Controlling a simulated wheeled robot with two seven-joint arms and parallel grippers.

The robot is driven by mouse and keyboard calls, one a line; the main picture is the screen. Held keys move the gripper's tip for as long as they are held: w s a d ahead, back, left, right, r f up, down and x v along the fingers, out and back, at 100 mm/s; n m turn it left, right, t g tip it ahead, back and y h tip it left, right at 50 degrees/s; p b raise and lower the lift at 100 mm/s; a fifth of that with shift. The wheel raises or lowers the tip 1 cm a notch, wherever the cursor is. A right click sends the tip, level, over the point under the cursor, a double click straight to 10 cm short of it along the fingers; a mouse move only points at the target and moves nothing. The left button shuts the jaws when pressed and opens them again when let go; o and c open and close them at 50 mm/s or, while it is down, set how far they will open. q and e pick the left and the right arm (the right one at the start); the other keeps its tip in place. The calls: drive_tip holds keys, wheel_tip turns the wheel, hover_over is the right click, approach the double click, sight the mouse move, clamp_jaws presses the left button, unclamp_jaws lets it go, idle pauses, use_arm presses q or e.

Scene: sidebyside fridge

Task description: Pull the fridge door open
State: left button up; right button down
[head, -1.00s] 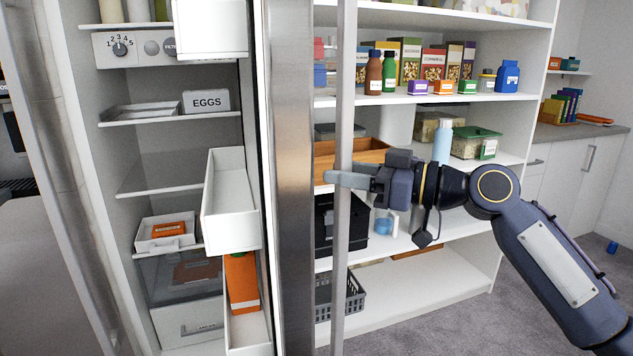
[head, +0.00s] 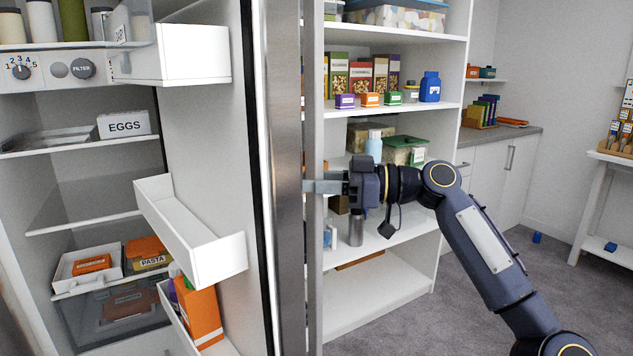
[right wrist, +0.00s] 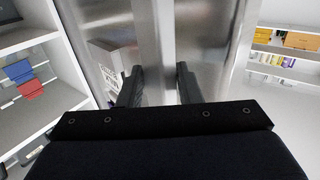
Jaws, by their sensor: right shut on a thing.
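The fridge door (head: 286,180) stands open in the middle of the head view, seen nearly edge-on, with its white inner side and door bins facing left. Its long vertical metal handle (head: 315,270) runs along the right of the door. My right gripper (head: 314,187) is shut on the handle at mid height. In the right wrist view its two fingers (right wrist: 158,86) lie on both sides of the handle bar (right wrist: 153,50). The fridge interior (head: 80,190) shows at left. My left gripper is not in view.
Door bins (head: 190,235) hold an orange carton (head: 200,318). An eggs box (head: 124,124) stands on a fridge shelf. A white shelf unit (head: 385,320) with jars and boxes stands behind the door.

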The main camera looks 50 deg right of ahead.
drive_tip(key=shift+w+r, duration=0.1)
drive_tip(key=c, duration=1.3)
unclamp_jaws()
drive_tip(key=shift+w, duration=0.1)
drive_tip(key=shift+c, duration=0.2)
drive_tip(key=shift+o, duration=1.1)
drive_tip(key=shift+w+a, duration=0.15)
drive_tip(key=shift+w, duration=0.05)
drive_tip(key=shift+s, duration=0.1)
drive_tip(key=v, duration=0.8)
